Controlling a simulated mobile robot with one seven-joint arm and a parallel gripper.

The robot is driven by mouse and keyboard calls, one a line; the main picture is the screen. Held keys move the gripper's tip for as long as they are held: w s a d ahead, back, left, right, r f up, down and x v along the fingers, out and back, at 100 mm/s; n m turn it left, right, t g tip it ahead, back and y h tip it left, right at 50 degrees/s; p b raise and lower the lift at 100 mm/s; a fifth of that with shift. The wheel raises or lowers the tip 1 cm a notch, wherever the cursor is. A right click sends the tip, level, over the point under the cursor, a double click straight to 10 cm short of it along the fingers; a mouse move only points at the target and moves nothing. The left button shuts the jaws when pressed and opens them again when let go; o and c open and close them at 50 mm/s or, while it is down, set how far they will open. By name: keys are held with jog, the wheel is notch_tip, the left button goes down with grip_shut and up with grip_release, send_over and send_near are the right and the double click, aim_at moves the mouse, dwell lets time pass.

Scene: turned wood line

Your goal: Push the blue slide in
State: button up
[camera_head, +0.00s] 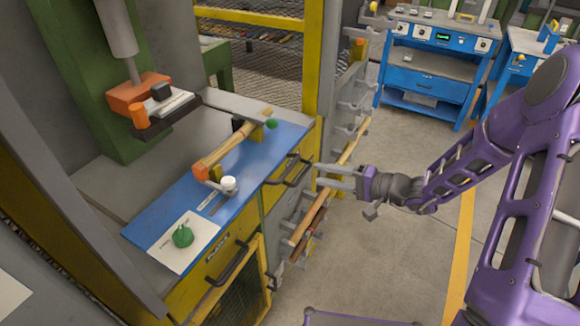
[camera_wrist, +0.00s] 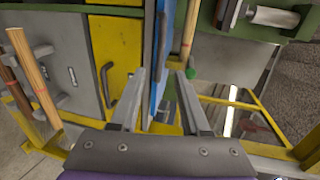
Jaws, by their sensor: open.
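The blue slide, which I take to be the flat blue board (camera_head: 150,229), lies along the front of the workbench. It also shows edge-on in the wrist view (camera_wrist: 160,50). I cannot tell how far it stands out. A wooden rod (camera_head: 232,147) with an orange end, a small white-topped part (camera_head: 229,184) and a green piece (camera_head: 183,236) on white paper lie on it. My gripper (camera_head: 318,175) is open and empty, to the right of the bench front near a dark handle (camera_head: 290,170). In the wrist view its fingers (camera_wrist: 160,75) are spread, pointing toward the bench.
A press with an orange head (camera_head: 139,92) stands behind the board. A lower handle (camera_head: 228,262) juts from the yellow front. Racked wooden rods (camera_head: 310,215) are beside the bench. The floor (camera_head: 410,255) right of the bench is clear.

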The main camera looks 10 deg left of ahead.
aim_at(292, 168)
jog(key=x, duration=1)
jog(key=shift+w+a, duration=0.2)
jog(key=shift+a, duration=0.05)
grip_shut()
dwell(0.9)
